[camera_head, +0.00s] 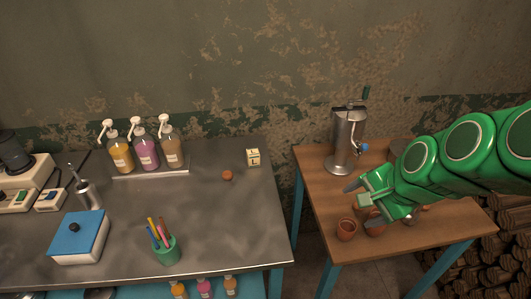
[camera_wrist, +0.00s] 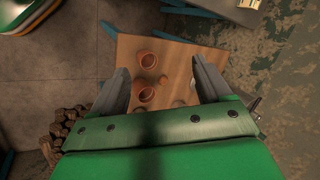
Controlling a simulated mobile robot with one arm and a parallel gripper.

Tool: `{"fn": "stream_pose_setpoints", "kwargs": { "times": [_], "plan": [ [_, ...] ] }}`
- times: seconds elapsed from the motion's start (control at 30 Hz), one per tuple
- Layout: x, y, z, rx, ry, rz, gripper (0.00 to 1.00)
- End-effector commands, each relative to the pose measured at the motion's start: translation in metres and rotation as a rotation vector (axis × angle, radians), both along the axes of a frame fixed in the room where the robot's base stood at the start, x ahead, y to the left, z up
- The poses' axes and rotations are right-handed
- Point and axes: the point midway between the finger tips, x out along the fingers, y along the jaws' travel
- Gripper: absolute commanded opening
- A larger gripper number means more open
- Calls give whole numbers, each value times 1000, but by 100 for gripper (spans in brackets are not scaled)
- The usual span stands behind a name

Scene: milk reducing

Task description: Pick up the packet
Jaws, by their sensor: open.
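A small cream packet with dark marks (camera_head: 253,157) stands on the back right part of the grey metal table (camera_head: 215,220). A pale shape at the top right edge of the wrist view (camera_wrist: 249,4) looks like the same packet. My gripper (camera_head: 363,203) is over the wooden table to the right, well apart from the packet. In the wrist view its two fingers (camera_wrist: 158,68) are spread with nothing held between them.
Terracotta cups (camera_head: 346,229) and a steel dispenser (camera_head: 348,140) stand on the wooden table (camera_head: 318,185). A gap separates the two tables. Pump bottles (camera_head: 146,150), a brown ball-like thing (camera_head: 227,175), a green pencil cup (camera_head: 165,250) and a blue-lidded box (camera_head: 79,237) stand on the metal table.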

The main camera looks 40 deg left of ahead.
Motion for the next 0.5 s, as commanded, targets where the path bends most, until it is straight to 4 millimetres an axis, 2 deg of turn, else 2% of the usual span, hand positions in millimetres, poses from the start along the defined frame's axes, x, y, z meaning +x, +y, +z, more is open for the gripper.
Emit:
{"fn": "stream_pose_setpoints", "kwargs": {
  "times": [0.03, 0.1, 0.5],
  "plan": [
    [7, 22, -2, 42, 15, -25, 78],
    [18, 50, -1, 111, 30, -80, 78],
    [68, 201, -11, 478, 231, -430, 78]
  ]
}}
